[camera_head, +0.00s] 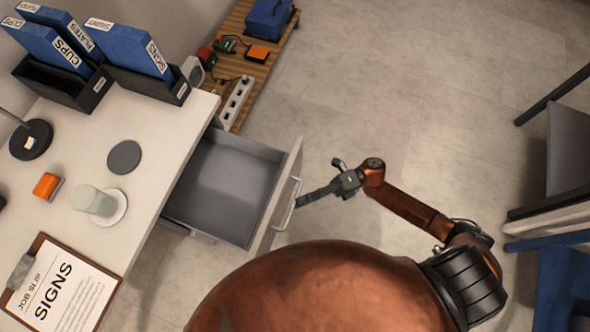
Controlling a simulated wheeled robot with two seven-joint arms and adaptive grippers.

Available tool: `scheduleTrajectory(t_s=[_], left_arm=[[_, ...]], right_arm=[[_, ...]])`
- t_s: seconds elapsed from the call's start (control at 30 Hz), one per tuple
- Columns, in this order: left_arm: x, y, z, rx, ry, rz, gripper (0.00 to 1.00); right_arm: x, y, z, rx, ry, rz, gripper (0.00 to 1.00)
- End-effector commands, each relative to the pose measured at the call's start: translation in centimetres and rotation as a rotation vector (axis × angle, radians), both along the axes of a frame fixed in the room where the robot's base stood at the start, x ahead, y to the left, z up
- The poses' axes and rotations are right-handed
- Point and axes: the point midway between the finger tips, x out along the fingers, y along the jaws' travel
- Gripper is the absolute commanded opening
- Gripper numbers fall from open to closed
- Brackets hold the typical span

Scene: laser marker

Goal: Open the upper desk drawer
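The upper desk drawer (225,185) is pulled well out from the right side of the white desk (165,135). Its grey inside is empty. Its front panel (268,232) carries a pale bar handle (288,205). My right gripper (299,202) reaches in from the right, with its dark fingertips at the handle's outer side. The fingers show nearly edge-on, so I cannot tell whether they are shut on the handle or only beside it. My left gripper is not in view.
On the desk are blue binders in black holders (62,82), a clipboard (62,285), a glass (95,202) and an orange block (46,186). A wooden shelf with a power strip (236,100) stands behind the drawer.

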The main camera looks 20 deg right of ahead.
Motion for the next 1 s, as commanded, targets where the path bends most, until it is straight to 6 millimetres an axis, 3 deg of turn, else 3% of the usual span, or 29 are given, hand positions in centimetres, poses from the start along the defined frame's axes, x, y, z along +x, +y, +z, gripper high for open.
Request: scheduleTrajectory(t_s=[0.2,0.4,0.6,1.0], left_arm=[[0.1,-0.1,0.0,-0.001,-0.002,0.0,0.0],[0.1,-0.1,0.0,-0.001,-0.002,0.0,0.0],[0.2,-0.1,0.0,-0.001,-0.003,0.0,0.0],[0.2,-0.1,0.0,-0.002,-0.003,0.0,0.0]], right_arm=[[0.3,-4.7,-0.7,-0.003,0.001,-0.001,0.25],[0.4,-7.4,-1.0,-0.001,0.001,-0.001,0.25],[0.4,-8.3,-1.1,0.0,0.0,0.0,0.25],[0.4,-8.2,-1.1,0.0,0.0,0.0,0.25]])
